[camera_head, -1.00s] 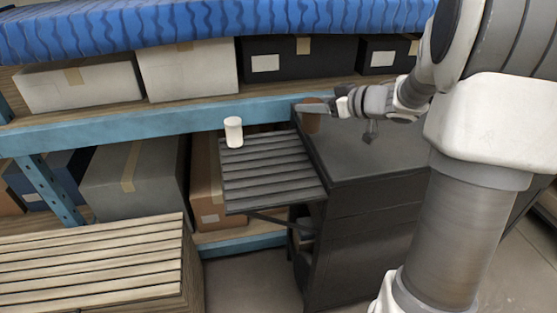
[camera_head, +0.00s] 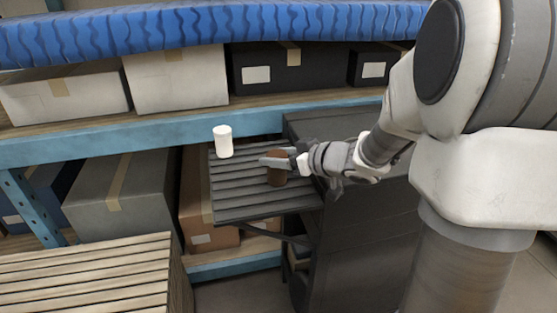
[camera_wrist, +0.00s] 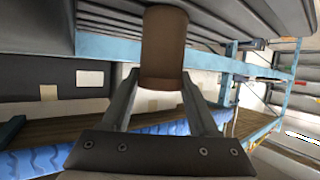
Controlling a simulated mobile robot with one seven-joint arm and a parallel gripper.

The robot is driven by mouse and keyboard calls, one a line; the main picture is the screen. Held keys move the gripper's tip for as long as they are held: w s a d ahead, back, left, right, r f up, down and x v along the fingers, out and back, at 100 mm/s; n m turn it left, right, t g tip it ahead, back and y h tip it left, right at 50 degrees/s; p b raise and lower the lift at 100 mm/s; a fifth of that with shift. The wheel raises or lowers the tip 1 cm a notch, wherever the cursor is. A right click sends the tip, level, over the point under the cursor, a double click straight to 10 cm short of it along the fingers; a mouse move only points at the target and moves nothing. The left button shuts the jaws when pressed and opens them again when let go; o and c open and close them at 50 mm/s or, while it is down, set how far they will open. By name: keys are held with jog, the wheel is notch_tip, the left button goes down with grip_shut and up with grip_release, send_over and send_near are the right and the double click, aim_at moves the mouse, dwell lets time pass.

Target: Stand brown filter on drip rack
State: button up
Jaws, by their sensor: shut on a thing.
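The brown filter (camera_head: 276,170) is a short cylinder held between the fingers of my gripper (camera_head: 272,162). In the wrist view the brown filter (camera_wrist: 163,50) sits between the two fingertips of my gripper (camera_wrist: 160,85), which is shut on it. The drip rack (camera_head: 235,200) is a dark slatted shelf jutting left from the black cabinet. The filter is over the right part of the rack, looking about upright; I cannot tell whether its base touches the slats. A white cylinder (camera_head: 223,141) stands at the rack's far left corner.
The black cabinet (camera_head: 365,240) stands right of the rack. Behind is a blue-beamed shelf (camera_head: 110,140) with white boxes (camera_head: 175,78) and dark boxes. A wooden slatted stack (camera_head: 85,280) is at lower left. The rack's left and front slats are clear.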

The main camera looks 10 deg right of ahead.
jog(key=shift+f, duration=0.1)
jog(key=o, duration=1.4)
jog(key=shift+r, duration=0.35)
jog(key=p+v, duration=0.4)
jog(key=v, duration=0.8)
jog(key=shift+f, duration=0.1)
